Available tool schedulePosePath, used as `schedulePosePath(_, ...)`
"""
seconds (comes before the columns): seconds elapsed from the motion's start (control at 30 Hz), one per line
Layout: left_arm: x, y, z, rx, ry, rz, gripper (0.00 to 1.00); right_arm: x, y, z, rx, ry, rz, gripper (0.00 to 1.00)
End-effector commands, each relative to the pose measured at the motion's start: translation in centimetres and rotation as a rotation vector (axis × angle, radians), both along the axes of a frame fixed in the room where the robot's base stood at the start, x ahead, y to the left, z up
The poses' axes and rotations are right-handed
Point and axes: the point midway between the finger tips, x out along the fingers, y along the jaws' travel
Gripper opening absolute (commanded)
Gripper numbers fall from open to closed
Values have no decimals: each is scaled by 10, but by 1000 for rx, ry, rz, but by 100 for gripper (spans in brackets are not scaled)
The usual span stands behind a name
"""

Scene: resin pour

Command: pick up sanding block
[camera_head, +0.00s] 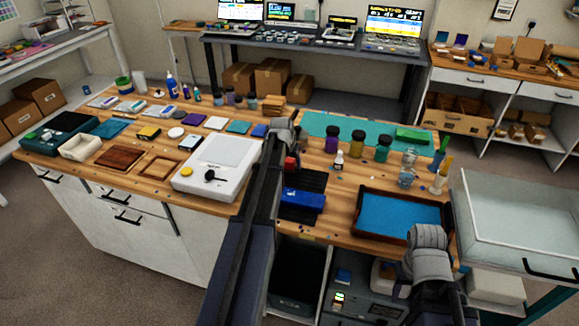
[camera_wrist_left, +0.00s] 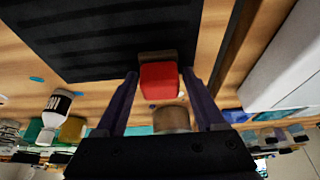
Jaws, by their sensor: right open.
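The sanding block appears to be the small red block with a brown layer (camera_wrist_left: 160,80). It sits at the edge of a black ribbed mat; in the head view its red part (camera_head: 290,165) shows just below my left wrist. My left gripper (camera_wrist_left: 159,74) is open, with one finger on each side of the block and a visible gap on both sides. In the head view my left arm hides most of that gripper. My right gripper (camera_head: 428,241) is at the lower right near the blue-lined tray, away from the block; its fingers are hard to make out.
A blue tool (camera_head: 303,200) lies on the black mat (camera_head: 312,181). Dark jars and a white bottle (camera_head: 339,160) stand to the right of the block. A white scale (camera_head: 218,166) is to the left, and a blue-lined wooden tray (camera_head: 400,214) is to the right.

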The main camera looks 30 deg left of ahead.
Motion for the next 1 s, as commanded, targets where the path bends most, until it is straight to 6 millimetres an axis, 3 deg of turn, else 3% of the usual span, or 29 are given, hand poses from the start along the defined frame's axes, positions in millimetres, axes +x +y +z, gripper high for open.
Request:
schedulePosePath(0.07,0,0,0,0,0,0,61,0,0,0,0,0,0,50)
schedulePosePath(0.6,0,0,0,0,0,0,2,0,0,0,0,0,0,50)
schedulePosePath(1.0,0,0,7,0,0,0,2,0,0,8,0,0,0,50)
